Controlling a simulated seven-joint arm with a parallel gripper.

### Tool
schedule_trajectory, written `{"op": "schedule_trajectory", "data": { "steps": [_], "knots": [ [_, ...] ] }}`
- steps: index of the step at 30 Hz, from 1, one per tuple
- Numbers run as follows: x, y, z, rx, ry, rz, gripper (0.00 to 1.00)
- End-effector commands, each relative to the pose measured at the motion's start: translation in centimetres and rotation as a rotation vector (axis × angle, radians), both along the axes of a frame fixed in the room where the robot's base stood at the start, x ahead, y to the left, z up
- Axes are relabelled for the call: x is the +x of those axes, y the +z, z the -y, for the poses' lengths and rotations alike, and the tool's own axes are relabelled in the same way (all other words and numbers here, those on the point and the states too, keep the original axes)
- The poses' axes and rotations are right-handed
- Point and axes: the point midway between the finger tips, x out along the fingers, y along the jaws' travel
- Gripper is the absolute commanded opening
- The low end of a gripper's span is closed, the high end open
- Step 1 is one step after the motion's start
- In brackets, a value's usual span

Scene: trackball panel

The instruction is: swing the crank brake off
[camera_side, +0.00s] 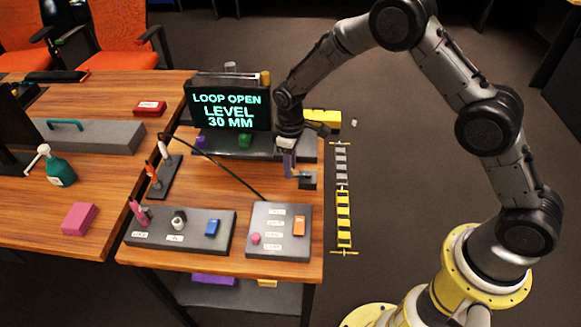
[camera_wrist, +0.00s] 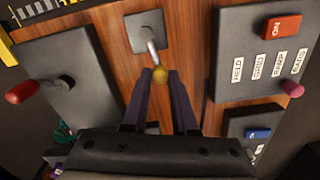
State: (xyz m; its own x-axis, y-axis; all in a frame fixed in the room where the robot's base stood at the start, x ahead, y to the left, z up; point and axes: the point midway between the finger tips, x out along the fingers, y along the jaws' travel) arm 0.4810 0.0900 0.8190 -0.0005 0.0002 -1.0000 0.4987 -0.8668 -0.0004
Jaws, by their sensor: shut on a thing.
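A small grey plate (camera_wrist: 146,30) on the wooden bench carries a short metal lever (camera_wrist: 152,52) ending in a round yellow knob (camera_wrist: 159,76). This looks like the crank brake. The plate also shows in the side view (camera_side: 310,182), at the bench's right edge. My gripper (camera_wrist: 160,82) has its two fingers on either side of the yellow knob and is shut on it. In the side view my gripper (camera_side: 290,172) points down beside the plate, and the knob is hard to make out there. No label for the brake's off position is readable.
A grey panel with a red-handled lever (camera_wrist: 22,91) lies left in the wrist view. A panel with an orange switch (camera_side: 299,226) and pink button (camera_side: 256,239) stands in front. The screen (camera_side: 229,106) reads "LOOP OPEN LEVEL 30 MM". A dark cable crosses the bench.

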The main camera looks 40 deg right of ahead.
Motion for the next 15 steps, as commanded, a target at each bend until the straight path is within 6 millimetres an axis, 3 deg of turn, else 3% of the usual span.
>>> {"op": "schedule_trajectory", "data": {
  "steps": [9, 10, 15],
  "knots": [
    [0.16, 0.11, 0.1, -0.001, -0.015, 0.003, 0.0],
    [0.16, 0.11, 0.1, -0.001, -0.015, 0.003, 0.3],
    [0.13, 0.08, 0.09, 0.0, -0.014, 0.002, 0.56]
  ]
}}
